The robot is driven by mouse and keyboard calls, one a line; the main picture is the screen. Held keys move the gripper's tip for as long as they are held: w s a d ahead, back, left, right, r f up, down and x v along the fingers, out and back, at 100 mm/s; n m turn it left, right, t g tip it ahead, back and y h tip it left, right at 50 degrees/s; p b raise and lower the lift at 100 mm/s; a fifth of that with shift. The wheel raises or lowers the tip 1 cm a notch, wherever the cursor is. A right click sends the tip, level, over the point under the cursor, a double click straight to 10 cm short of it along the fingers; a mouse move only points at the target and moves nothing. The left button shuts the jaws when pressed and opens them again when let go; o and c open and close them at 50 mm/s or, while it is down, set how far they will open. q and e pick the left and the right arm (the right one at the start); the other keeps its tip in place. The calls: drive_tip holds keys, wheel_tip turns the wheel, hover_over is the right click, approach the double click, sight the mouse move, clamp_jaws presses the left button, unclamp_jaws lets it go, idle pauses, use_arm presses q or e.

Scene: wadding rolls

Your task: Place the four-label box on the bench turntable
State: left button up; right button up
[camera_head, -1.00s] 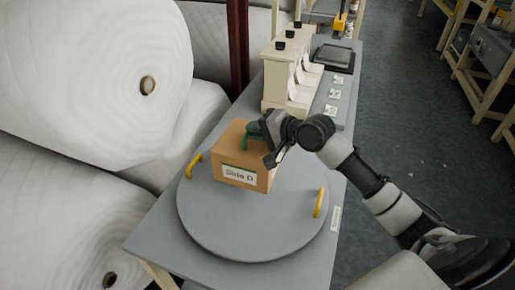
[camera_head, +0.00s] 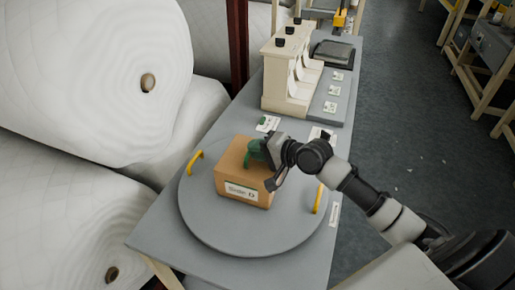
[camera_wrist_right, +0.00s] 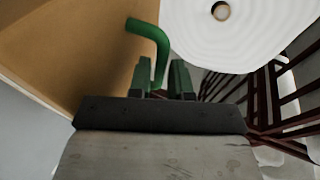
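The cardboard box (camera_head: 232,173), with a white "Side D" label on its front face, is over the middle of the grey round turntable (camera_head: 250,236). It looks set down on the plate, but I cannot tell whether its whole base touches. My right gripper (camera_head: 262,152) is at the box's upper right, shut on its green handle. In the right wrist view the green handle (camera_wrist_right: 153,42) runs between the two finger pads (camera_wrist_right: 164,82), beside the brown box wall (camera_wrist_right: 80,45). My left gripper is out of view.
Yellow handles (camera_head: 194,163) stand on the turntable's left and right edges. Behind it on the bench are a small card (camera_head: 268,124), a cream dispenser stand (camera_head: 287,80) and a dark scale-like device (camera_head: 332,52). Large white wadding rolls (camera_head: 90,80) crowd the left.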

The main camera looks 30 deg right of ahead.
drive_tip(key=shift+o, duration=1.3)
drive_tip(key=shift+r, duration=0.15)
drive_tip(key=shift+s+d, duration=0.15)
drive_tip(key=shift+s, duration=0.2)
drive_tip(key=b+v, duration=0.2)
drive_tip(key=v, duration=0.9)
drive_tip(key=shift+s+d+r, duration=0.1)
drive_tip(key=shift+d+r, duration=0.05)
